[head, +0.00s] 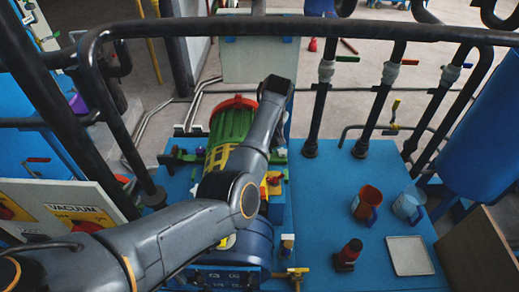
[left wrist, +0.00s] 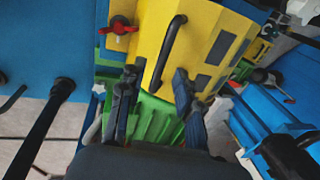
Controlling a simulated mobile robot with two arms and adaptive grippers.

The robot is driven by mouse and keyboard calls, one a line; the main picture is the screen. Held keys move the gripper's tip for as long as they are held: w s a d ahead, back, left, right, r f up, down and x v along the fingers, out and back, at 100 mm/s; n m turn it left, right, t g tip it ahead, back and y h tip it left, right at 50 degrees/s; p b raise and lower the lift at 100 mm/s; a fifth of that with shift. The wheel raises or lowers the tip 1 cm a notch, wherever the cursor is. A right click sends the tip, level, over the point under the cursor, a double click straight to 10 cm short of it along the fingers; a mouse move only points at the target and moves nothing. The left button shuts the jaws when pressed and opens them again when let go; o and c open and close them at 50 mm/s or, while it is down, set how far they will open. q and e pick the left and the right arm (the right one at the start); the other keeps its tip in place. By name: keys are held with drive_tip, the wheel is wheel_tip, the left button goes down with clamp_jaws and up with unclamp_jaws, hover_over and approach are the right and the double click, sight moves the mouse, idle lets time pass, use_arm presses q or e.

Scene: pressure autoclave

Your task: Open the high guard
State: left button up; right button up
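In the left wrist view a yellow guard panel (left wrist: 203,38) has a black bar handle (left wrist: 168,50) and dark rectangular slots. A green ribbed guard (left wrist: 154,122) lies below it. The frames do not show which one is the high guard. My left gripper (left wrist: 157,88) has its fingers apart and empty, with the handle's lower end just beyond the gap between them. In the head view my left arm crosses the machine, showing the green guard (head: 230,124) and part of the yellow one (head: 215,160); the arm hides the handle and gripper. My right gripper is not in view.
A red-handled valve (left wrist: 122,27) sits left of the handle. Black railing (head: 300,27) spans the head view above the machine.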

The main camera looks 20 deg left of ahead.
use_arm(q)
drive_tip(key=shift+a+f, duration=0.15)
drive_tip(key=shift+f, duration=0.5)
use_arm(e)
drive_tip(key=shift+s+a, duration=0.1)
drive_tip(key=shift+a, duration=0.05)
use_arm(q)
clamp_jaws()
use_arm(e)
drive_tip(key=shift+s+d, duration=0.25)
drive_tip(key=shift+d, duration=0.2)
